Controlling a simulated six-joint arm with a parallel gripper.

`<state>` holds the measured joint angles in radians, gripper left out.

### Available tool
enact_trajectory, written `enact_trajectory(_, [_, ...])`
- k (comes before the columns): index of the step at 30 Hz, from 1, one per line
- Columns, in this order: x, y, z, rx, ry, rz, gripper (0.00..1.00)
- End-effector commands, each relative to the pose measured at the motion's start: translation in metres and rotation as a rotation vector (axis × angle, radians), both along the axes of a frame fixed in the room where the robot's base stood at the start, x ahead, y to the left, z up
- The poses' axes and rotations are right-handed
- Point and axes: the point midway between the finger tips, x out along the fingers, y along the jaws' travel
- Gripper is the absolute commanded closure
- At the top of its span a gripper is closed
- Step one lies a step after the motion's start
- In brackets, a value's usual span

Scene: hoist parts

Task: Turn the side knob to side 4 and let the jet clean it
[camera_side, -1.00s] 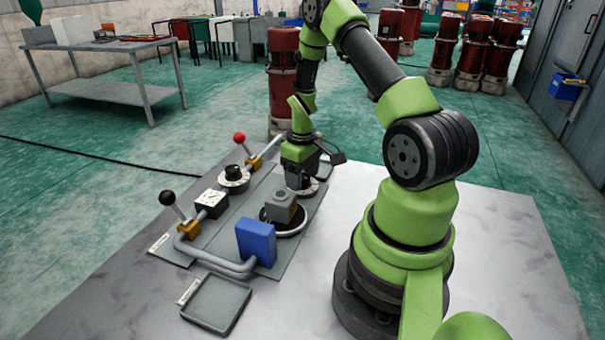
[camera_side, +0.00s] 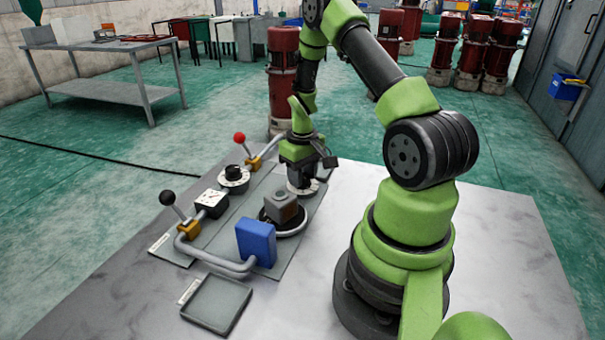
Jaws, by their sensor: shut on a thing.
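My gripper (camera_side: 301,184) points straight down at the back right of the grey panel (camera_side: 262,194). It is shut on a knob whose white dial (camera_side: 314,187) shows around its base; the knob itself is mostly hidden by the jaws. The dial's marks are too small to read. In front of it a grey block (camera_side: 281,207) sits on a dark round turntable (camera_side: 268,216), with a brownish face to the right. A blue box (camera_side: 256,243), joined to a grey pipe (camera_side: 215,260), stands in front of the turntable. No jet shows.
A second black knob (camera_side: 233,174) on a white dial, a gauge (camera_side: 211,203), a red-ball lever (camera_side: 239,138) and a black-ball lever (camera_side: 168,198) stand left. An empty grey tray (camera_side: 216,304) lies in front.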

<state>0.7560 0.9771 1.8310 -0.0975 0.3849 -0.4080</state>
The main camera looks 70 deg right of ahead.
Motion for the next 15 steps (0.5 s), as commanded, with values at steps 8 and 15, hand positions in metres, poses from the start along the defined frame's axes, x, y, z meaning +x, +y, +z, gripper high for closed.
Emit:
enact_trajectory(8, [-0.0004,0.0002,0.0005,0.002,0.001,-0.242,0.86])
enact_trajectory(15, [-0.0005,0.0002,0.0006,0.002,0.001,-0.421,0.86])
